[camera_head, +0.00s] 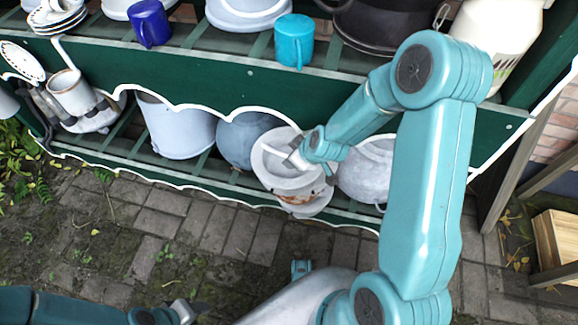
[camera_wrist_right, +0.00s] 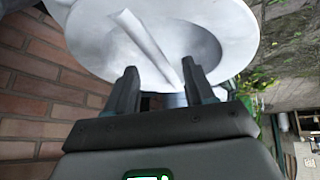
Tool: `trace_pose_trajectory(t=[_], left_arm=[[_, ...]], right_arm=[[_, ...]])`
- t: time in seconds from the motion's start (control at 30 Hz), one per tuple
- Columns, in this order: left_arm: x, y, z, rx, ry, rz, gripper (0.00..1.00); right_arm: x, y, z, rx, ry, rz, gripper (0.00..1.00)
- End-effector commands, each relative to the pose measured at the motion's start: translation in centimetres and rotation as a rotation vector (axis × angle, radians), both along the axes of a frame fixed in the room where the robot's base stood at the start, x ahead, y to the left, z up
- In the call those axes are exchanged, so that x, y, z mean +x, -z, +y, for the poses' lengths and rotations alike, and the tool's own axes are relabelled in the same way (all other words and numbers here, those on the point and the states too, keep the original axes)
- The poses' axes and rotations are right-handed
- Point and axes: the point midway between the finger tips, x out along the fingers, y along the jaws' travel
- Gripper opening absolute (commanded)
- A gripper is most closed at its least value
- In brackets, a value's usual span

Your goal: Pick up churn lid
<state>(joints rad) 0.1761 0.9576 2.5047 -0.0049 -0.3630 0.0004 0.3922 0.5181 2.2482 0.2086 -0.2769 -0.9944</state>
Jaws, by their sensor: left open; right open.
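The churn lid (camera_head: 272,158) is a pale, round, dished piece with a bar across it, on the lower shelf atop a rust-marked white vessel (camera_head: 300,198). In the right wrist view the lid (camera_wrist_right: 225,45) fills the top, its bar (camera_wrist_right: 143,42) slanting down toward the jaws. My right gripper (camera_head: 297,158) is at the lid's right side. In the right wrist view its open fingers (camera_wrist_right: 162,85) straddle the bar's near end; I cannot tell whether they touch it. My left gripper (camera_head: 190,312) is open and empty, low over the paving, away from the lid.
The green shelf's upper board (camera_head: 225,75) and scalloped edge overhang the lower row. A white bucket (camera_head: 180,130), a grey-blue pot (camera_head: 240,140) and a grey pot (camera_head: 365,170) flank the lid. Mugs (camera_head: 293,42) stand above. Brick paving (camera_head: 150,220) in front is clear.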

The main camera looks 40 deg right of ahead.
Motion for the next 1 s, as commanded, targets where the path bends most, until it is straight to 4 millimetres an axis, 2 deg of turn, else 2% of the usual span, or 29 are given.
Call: trace_pose_trajectory(t=[0.4,0.67,0.7,0.77,0.8,0.87,1.0], left_arm=[[0.2,2.3,0.2,0.002,-0.008,-0.003,0.43],[0.3,2.2,0.2,0.002,-0.010,-0.005,0.43],[0.3,2.2,0.2,0.002,-0.010,-0.005,0.43],[0.3,2.2,0.2,0.002,-0.010,-0.005,0.43],[0.3,2.2,0.2,0.002,-0.010,-0.005,0.43],[0.3,2.2,0.2,0.002,-0.010,-0.005,0.43],[0.3,2.2,0.2,0.002,-0.009,-0.005,0.43]], right_arm=[[3.0,4.3,0.1,0.000,-0.002,-0.001,0.54],[3.3,4.4,0.1,0.000,-0.002,-0.001,0.54],[3.3,4.4,0.1,0.000,-0.002,-0.001,0.50],[3.3,4.4,0.1,0.000,-0.002,-0.001,0.31],[3.3,4.4,0.1,0.000,-0.002,-0.001,0.18],[3.3,4.4,0.1,0.000,-0.002,-0.001,0.00],[3.3,4.4,0.1,0.000,-0.002,-0.001,0.00]])
